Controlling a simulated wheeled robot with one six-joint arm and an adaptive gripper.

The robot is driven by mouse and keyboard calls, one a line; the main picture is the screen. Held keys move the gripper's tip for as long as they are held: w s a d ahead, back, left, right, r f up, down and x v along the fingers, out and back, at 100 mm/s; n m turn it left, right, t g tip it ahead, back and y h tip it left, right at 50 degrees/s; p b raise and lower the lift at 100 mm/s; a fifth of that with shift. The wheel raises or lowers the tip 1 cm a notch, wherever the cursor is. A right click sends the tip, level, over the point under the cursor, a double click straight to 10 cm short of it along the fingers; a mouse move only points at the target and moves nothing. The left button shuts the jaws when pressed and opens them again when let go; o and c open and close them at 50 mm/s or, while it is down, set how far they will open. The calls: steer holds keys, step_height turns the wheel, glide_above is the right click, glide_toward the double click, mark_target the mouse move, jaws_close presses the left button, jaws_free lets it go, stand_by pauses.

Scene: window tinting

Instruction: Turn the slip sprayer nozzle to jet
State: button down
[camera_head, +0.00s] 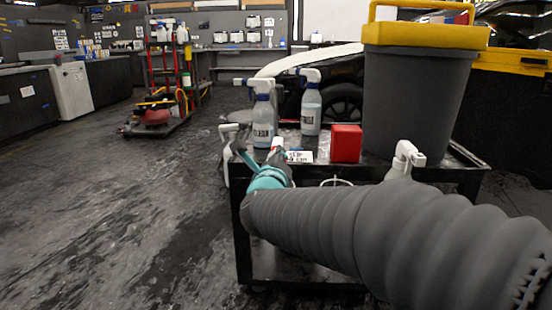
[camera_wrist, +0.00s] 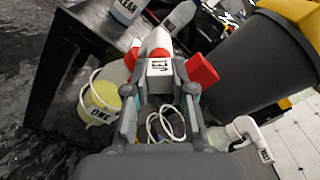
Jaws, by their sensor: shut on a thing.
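My gripper (camera_wrist: 160,85), with grey fingers, is shut around a white, red-tipped piece with a small dark-lettered label (camera_wrist: 160,67), apparently the slip sprayer's head. The lettering is too small to read surely. In the head view my gripper (camera_head: 272,165) is at the cart's near left edge, largely hidden by its teal part and my arm. A red and white tip (camera_head: 277,143) shows just above it. The nozzle's setting cannot be made out. A white looped cord (camera_wrist: 165,125) shows between the fingers.
Two spray bottles (camera_head: 263,118) (camera_head: 311,106) stand behind on the black cart (camera_head: 243,225). A red block (camera_head: 346,143) and grey bin with yellow lid (camera_head: 415,95) are to the right. Another white spray head (camera_head: 407,158) is near my arm. The floor at left is clear.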

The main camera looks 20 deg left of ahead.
steer(key=m, duration=0.4)
steer(key=shift+m, duration=0.3)
steer(key=m, duration=0.4)
steer(key=shift+m, duration=0.3)
steer(key=c, duration=1)
jaws_free()
steer(key=shift+o, duration=0.2)
steer(key=shift+s, duration=0.15)
steer(key=v, duration=1.1)
steer(key=shift+s, duration=0.35)
